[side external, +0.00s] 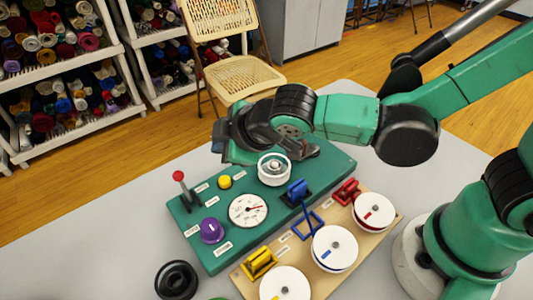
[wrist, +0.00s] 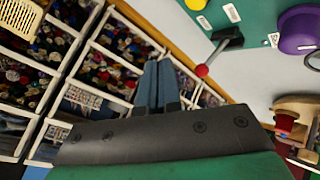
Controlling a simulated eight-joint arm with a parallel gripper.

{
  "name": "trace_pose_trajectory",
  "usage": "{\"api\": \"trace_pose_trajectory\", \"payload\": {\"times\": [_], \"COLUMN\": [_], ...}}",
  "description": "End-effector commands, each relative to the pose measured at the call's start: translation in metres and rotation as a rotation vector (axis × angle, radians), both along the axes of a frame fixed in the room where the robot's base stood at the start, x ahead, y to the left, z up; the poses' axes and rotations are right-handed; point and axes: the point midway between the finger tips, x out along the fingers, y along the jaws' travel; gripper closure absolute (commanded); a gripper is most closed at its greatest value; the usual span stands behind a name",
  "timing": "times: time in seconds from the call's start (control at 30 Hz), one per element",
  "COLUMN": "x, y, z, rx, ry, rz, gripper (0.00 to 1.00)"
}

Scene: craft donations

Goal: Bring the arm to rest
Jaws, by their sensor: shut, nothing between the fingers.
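My gripper (side external: 222,146) is at the end of the green arm, above the back part of a green control panel (side external: 325,165) in the side view. Its fingertips are hard to make out there. In the wrist view the two blue-grey fingers of my gripper (wrist: 158,66) lie together with nothing between them. The panel carries a red-knobbed lever (side external: 180,178), a yellow button (side external: 225,182), a round gauge (side external: 248,210), a purple knob (side external: 211,231), a clear-and-white round part (side external: 274,170) and a blue switch (side external: 298,190). The gripper hides part of the panel's back edge.
A wooden board (side external: 375,227) with white discs and yellow, blue and red latches lies before the panel. A chair (side external: 240,75) and shelves of rolls (side external: 60,90) stand behind. The table's left part is clear.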

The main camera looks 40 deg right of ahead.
Motion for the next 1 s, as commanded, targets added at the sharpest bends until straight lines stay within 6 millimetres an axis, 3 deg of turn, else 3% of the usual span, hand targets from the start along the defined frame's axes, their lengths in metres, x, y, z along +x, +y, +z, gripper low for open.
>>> {"api": "trace_pose_trajectory", "payload": {"times": [0.27, 0.37, 0.47, 0.6, 0.7, 0.83, 1.0], "x": [0.001, 0.001, -0.004, -0.021, -0.037, -0.052, -0.06], "y": [-0.007, -0.03, -0.067, -0.119, -0.144, -0.164, -0.172], "z": [0.002, 0.009, 0.018, 0.028, 0.032, 0.033, 0.033], "rx": [0.012, 0.056, 0.135, 0.274, 0.366, 0.454, 0.5], "ry": [0.01, 0.04, 0.09, 0.156, 0.19, 0.213, 0.224], "rz": [-0.025, -0.11, -0.256, -0.482, -0.617, -0.738, -0.796], "gripper": [1.0, 1.0, 1.0, 1.0, 1.0, 1.0, 1.0]}}
